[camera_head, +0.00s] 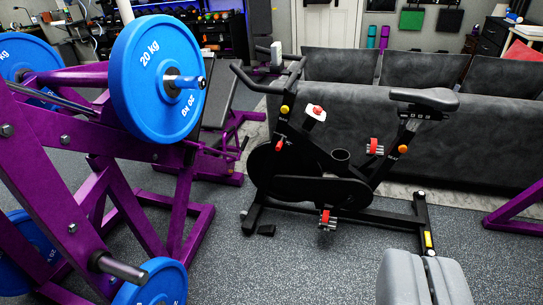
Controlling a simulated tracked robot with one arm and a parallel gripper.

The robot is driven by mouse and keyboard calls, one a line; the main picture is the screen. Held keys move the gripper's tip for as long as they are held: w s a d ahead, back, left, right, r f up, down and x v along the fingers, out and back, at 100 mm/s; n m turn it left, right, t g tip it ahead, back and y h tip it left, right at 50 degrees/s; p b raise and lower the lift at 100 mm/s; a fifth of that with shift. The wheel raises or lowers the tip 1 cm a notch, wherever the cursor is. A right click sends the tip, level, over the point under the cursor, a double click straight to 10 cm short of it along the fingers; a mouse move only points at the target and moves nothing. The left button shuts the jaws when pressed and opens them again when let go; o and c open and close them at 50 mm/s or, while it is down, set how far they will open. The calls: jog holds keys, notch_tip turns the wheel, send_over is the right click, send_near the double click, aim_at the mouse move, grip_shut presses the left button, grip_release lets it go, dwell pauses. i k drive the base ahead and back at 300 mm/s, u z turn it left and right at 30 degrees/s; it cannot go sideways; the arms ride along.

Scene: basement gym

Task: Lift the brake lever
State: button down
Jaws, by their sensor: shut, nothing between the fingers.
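The black exercise bike (330,195) stands upright on the grey floor in the middle of the view. A small red part on a white housing (315,115) sits on its sloping frame, below and right of the handlebars (268,78). It looks like the brake lever, but it is too small to tell its exact position. My gripper (427,262) shows at the bottom right as two grey fingers pressed together. It is empty and, in the picture, lies below and right of the bike, apart from the lever.
A purple weight machine (110,190) with blue plates (140,75) fills the left. A dark grey sofa (480,125) stands behind the bike. A purple frame foot (515,212) juts in at right. Speckled floor (300,270) is clear in front of the bike.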

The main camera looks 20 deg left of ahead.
aim_at(278, 147)
jog(key=u, duration=0.35)
jog(key=i, duration=1.2)
jog(key=z, duration=0.3)
